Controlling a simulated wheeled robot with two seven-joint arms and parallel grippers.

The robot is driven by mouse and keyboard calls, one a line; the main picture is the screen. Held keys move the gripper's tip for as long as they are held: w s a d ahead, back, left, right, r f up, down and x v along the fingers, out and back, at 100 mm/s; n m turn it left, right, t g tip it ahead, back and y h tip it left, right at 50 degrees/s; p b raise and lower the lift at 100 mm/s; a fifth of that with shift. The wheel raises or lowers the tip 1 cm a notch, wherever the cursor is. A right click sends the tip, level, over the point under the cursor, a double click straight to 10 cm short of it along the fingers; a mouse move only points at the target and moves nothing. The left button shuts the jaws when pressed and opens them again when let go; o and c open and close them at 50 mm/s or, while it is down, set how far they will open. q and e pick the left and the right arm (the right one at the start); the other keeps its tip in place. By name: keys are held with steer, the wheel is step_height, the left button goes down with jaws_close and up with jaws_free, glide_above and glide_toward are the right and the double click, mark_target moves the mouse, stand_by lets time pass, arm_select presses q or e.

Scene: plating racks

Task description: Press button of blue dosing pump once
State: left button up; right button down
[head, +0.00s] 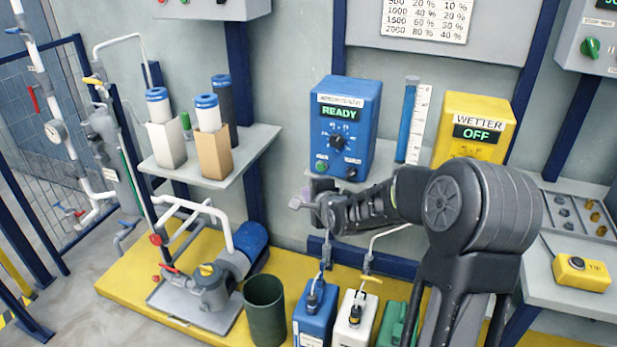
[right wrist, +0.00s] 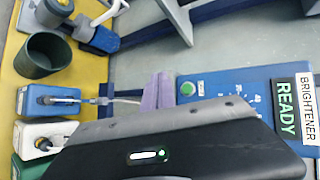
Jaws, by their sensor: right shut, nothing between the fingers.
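The blue dosing pump (head: 349,108) stands on a grey shelf against the wall, and its display reads READY. In the right wrist view the blue pump (right wrist: 235,88) appears turned sideways with a BRIGHTENER label. Its green button (head: 322,166) is at the lower left of its front; the green button also shows in the right wrist view (right wrist: 187,89). My right gripper (head: 299,203) is shut and empty, below and left of the button. In the right wrist view its fingertips (right wrist: 163,90) appear just beside the button; contact cannot be told. My left gripper is out of view.
A yellow WETTER pump (head: 473,125) reading OFF and a blue measuring tube (head: 407,120) stand to the right. Blue (head: 315,322) and white (head: 355,320) canisters and a dark green bin (head: 265,310) are below. A shelf (head: 250,148) with filter cartridges is left.

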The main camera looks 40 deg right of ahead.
mark_target(321, 167)
steer(key=shift+w+m, duration=0.25)
steer(key=shift+m, duration=0.95)
steer(key=shift+w+d+p, duration=0.5)
steer(key=shift+w+d, duration=0.35)
steer(key=shift+d, duration=0.35)
steer(key=shift+w+d+p, duration=0.5)
steer(key=shift+w+d, duration=0.3)
steer(key=shift+d, duration=0.4)
steer(key=shift+w+d+p, duration=0.5)
steer(key=shift+w+d, duration=0.35)
steer(key=shift+d, duration=0.35)
steer(key=shift+w+d+p, duration=0.25)
steer(key=shift+d+p, duration=0.1)
